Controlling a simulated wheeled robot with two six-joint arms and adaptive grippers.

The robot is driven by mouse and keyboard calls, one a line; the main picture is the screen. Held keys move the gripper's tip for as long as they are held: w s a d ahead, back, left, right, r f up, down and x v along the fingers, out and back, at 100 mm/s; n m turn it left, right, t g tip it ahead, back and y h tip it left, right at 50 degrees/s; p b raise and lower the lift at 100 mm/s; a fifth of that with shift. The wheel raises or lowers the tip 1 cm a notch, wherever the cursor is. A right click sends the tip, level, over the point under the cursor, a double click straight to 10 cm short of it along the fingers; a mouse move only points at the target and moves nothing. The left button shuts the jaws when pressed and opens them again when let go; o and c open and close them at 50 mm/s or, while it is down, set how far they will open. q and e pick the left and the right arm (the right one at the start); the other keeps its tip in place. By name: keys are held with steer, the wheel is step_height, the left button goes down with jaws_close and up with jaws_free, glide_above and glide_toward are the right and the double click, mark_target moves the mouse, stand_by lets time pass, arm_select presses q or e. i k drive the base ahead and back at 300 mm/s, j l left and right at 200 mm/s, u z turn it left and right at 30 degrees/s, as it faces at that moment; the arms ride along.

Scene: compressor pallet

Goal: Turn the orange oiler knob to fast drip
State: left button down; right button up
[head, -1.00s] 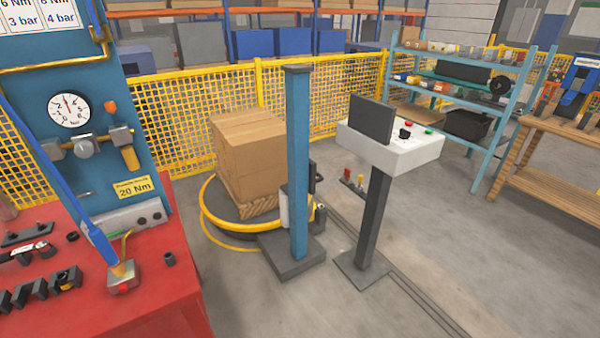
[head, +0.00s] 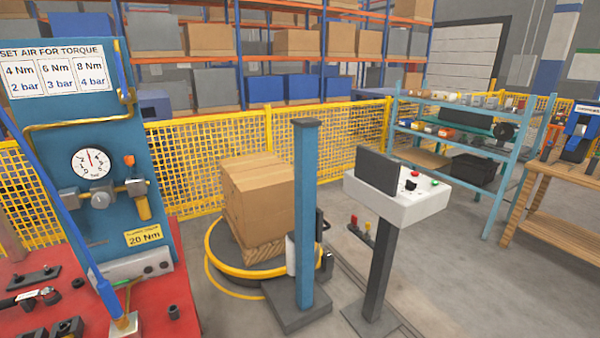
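The orange oiler knob (head: 129,160) sits on top of the air unit on the blue panel (head: 60,130) at the left of the head view. Below it hangs a yellow oiler bowl (head: 143,206). A round white gauge (head: 92,163) and a grey regulator knob (head: 101,198) are to the left of it. The setting of the orange knob is too small to read. Neither of my grippers shows in the view.
A red bench (head: 180,290) stands below the panel with tools on it. A blue post (head: 306,210), a control console (head: 400,195) and a round turntable with stacked boxes (head: 258,205) stand to the right. Yellow mesh fencing (head: 350,148) runs behind. Grey floor is open at the right.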

mark_target(129, 159)
steer(key=u, duration=1.3)
